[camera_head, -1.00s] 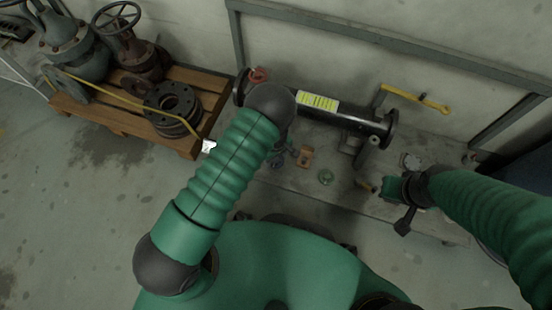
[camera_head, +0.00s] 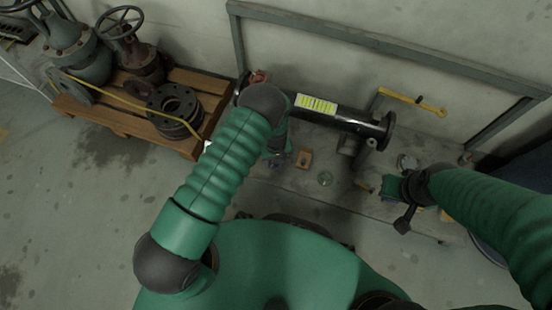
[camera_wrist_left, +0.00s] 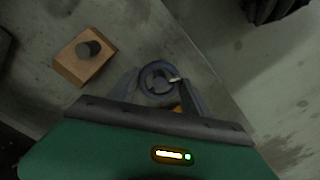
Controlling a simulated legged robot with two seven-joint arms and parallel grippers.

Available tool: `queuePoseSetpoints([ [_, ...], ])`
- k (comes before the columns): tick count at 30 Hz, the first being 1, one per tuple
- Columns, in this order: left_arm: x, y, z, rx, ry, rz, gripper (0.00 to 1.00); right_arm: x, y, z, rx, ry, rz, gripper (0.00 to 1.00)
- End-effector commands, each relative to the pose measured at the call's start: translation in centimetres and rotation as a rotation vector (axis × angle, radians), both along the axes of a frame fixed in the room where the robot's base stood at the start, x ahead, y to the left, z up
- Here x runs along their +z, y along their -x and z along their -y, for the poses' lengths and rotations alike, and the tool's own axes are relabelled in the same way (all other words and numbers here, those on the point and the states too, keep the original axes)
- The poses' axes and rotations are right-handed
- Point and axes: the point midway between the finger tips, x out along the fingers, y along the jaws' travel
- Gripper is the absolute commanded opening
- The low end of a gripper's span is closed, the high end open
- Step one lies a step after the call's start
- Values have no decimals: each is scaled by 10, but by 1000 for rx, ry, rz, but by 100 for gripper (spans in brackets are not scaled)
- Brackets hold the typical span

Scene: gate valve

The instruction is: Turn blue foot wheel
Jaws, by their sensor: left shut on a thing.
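The blue foot wheel (camera_wrist_left: 158,67) is a small blue-grey ring with spokes, low on the bench in the left wrist view. My left gripper (camera_wrist_left: 158,92) has one finger on each side of the wheel and is shut on it. In the head view my left gripper (camera_head: 279,158) is at the bench below my elbow, and the wheel is mostly hidden there. My right gripper (camera_head: 401,205) is over the right part of the bench, and its jaws are unclear.
A black pipe (camera_head: 350,117) with a yellow label runs behind. A wooden pallet (camera_head: 130,124) with old valves is at the left.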

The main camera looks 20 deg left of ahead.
Motion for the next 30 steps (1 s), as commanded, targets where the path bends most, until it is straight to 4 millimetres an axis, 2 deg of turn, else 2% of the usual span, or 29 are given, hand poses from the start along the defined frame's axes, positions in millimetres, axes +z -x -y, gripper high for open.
queuePoseSetpoints([
  [1,3,-1,0,-42,1,3,17,6,0,0,0,0,0,0],
  [12,3,-2,-1,-396,0,4,17,23,0,0,0,0,0,0],
  [21,2,-2,-1,-662,0,5,17,32,0,0,0,0,0,0],
  [30,1,-2,-2,-843,0,6,17,36,0,0,0,0,0,0],
])
